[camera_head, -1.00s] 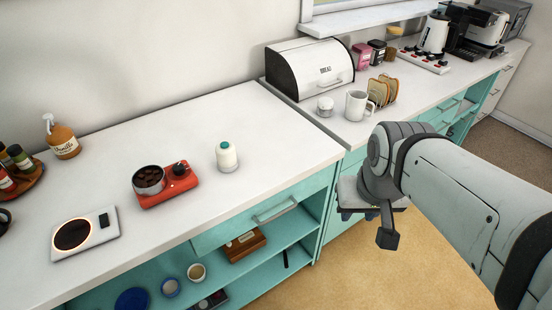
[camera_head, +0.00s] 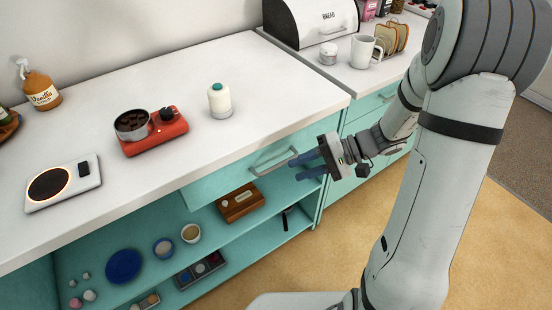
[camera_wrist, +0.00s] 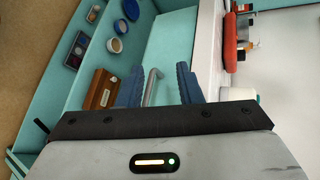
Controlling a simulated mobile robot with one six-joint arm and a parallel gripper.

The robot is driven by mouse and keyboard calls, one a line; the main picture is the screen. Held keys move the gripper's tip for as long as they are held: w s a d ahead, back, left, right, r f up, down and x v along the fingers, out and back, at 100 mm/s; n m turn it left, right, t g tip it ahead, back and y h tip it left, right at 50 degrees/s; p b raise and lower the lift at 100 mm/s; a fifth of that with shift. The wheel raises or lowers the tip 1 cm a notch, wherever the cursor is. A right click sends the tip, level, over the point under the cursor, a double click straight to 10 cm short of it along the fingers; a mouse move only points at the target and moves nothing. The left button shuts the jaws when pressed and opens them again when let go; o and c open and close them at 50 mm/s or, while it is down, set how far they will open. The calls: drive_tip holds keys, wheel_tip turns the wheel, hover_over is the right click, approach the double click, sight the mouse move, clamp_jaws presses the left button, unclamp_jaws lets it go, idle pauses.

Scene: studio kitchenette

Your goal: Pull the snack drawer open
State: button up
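The teal drawer (camera_head: 222,182) sits under the white counter, with its front close to the counter edge, and looks shut. Its grey bar handle (camera_head: 272,161) is on the front, near the right end. My gripper (camera_head: 297,169) is at the right end of this handle, its blue fingers pointing at the drawer front. In the wrist view the handle (camera_wrist: 151,86) shows between the two spread fingers (camera_wrist: 160,75), nearer the left one, with gaps seen on both sides. The drawer's inside is hidden.
The floor in front (camera_head: 330,250) is clear.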

sight(281, 165)
drive_tip(key=w+d+f+m+t+y+b, duration=0.2)
drive_tip(key=w+f+t+y, duration=0.15)
drive_tip(key=w+f, duration=0.3)
drive_tip(key=shift+t+h, duration=0.25)
drive_tip(key=x, duration=0.8)
drive_tip(key=shift+f, duration=0.3)
drive_tip(key=shift+c, duration=0.3)
clamp_jaws()
